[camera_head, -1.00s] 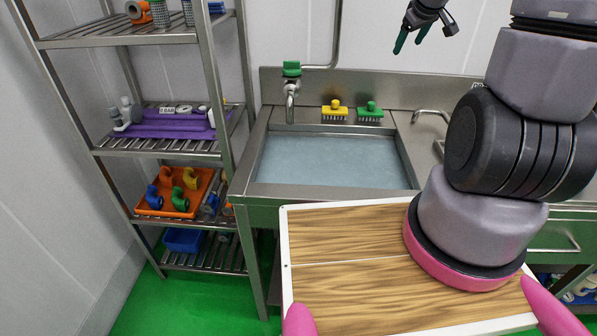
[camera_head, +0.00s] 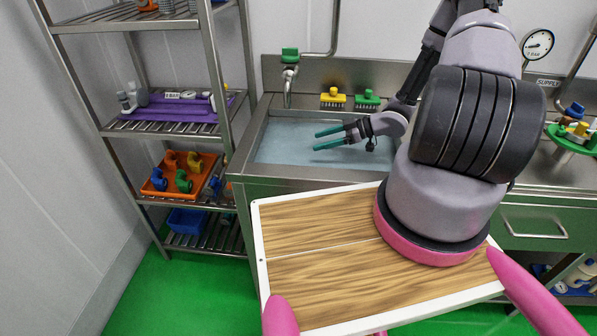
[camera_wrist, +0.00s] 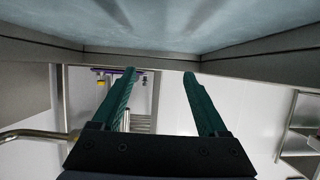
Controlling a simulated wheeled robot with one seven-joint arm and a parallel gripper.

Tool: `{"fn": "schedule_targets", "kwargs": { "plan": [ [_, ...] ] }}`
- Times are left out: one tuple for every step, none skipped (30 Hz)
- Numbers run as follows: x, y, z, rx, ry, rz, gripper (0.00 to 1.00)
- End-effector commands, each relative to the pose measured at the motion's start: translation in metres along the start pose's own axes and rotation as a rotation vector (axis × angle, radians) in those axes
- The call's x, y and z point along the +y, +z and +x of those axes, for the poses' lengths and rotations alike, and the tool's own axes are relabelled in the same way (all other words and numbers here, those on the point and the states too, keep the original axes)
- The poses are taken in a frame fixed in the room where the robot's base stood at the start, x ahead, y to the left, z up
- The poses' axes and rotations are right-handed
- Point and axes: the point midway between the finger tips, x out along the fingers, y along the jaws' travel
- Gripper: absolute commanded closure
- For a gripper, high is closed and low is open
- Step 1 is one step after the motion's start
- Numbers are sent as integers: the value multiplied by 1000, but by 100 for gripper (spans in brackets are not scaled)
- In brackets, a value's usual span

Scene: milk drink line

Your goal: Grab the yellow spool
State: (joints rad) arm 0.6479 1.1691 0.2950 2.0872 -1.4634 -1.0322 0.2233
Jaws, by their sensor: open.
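A small yellow spool-like piece (camera_head: 193,161) stands at the back of the orange tray (camera_head: 208,172), on a lower shelf of the metal rack at the left. A blue piece (camera_head: 159,182), a green piece (camera_head: 184,183) and an orange-brown piece (camera_head: 170,160) share that tray. My gripper (camera_head: 317,140) is open and empty over the sink, to the right of and apart from the tray. Its two green fingers point left. In the wrist view my gripper (camera_wrist: 150,80) has nothing between its fingers, and the yellow piece cannot be made out.
The rack (camera_head: 214,88) has upright posts and several shelves, one with a purple holder (camera_head: 170,110). A blue bin (camera_head: 187,220) sits below the tray.

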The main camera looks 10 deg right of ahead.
Motion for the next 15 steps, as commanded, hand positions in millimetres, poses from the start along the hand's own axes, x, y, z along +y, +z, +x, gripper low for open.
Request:
{"fn": "schedule_targets", "kwargs": {
  "plan": [
    [-2, 2, 2, 10, -5, -1, 24],
    [-3, 5, 3, 14, -7, -1, 24],
    [-3, 9, 5, 15, -9, -1, 24],
    [-4, 13, 7, 15, -9, -1, 24],
    [-4, 18, 9, 15, -9, -1, 24],
    [-4, 26, 13, 15, -9, 0, 24],
    [-4, 32, 15, 14, -8, 1, 24],
    [-4, 38, 18, 14, -8, 1, 24],
    [-3, 46, 21, 14, -8, 0, 24],
    [-4, 52, 24, 14, -8, 0, 24],
    [-3, 59, 26, 13, -7, 0, 24],
    [-3, 66, 30, 13, -7, 0, 24],
    [-3, 72, 32, 13, -7, 1, 24],
    [-3, 76, 34, 12, -7, 0, 24],
    [-3, 74, 41, 13, -9, -2, 24]
  ]
}}
